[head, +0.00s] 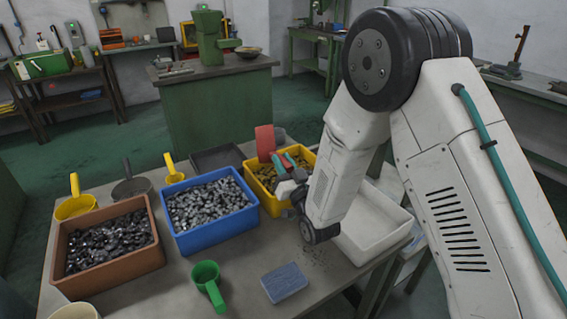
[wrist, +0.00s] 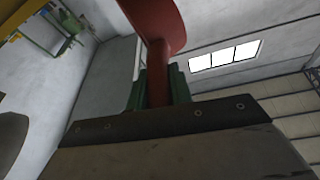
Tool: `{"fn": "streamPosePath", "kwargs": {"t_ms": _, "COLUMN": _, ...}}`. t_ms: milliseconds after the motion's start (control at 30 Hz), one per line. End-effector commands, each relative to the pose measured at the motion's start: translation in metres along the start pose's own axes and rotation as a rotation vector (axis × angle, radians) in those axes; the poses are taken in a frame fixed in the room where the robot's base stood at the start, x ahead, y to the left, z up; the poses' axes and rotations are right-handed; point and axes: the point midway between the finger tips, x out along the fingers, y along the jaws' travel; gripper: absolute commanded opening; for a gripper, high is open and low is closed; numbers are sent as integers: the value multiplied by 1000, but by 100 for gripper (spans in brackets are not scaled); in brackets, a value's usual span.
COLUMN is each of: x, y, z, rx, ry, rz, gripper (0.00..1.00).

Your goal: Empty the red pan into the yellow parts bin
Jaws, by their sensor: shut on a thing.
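The red pan (head: 265,141) is up above the back left part of the yellow parts bin (head: 272,206) in the head view. It is steeply tilted, with its face nearly upright. My gripper (head: 285,161) is shut on the pan's handle, over the bin. In the wrist view the red handle (wrist: 158,75) runs up from between the green finger pads (wrist: 158,92) to the pan's rounded body (wrist: 160,20). The bin holds brass-coloured parts. The pan's inside is hidden, so I cannot tell whether anything is in it.
A blue bin (head: 216,240) of grey parts stands left of the yellow bin, and a brown bin (head: 112,274) farther left. A white tray (head: 375,250) is at right, partly behind my arm. A green scoop (head: 207,275) and blue block (head: 285,283) lie in front.

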Motion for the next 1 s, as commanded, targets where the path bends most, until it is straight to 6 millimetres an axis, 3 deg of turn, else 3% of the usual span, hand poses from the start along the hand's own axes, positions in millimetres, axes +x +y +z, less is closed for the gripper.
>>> {"fn": "streamPosePath", "kwargs": {"t_ms": 467, "x": 12, "y": -24, "z": -14, "rx": -298, "ry": -114, "rz": -77, "gripper": 0}}
{"fn": "streamPosePath", "kwargs": {"t_ms": 700, "x": 23, "y": -48, "z": -18, "rx": -644, "ry": -255, "rz": -169, "gripper": 0}}
{"fn": "streamPosePath", "kwargs": {"t_ms": 1000, "x": 27, "y": -68, "z": -4, "rx": -1067, "ry": -433, "rz": -280, "gripper": 0}}
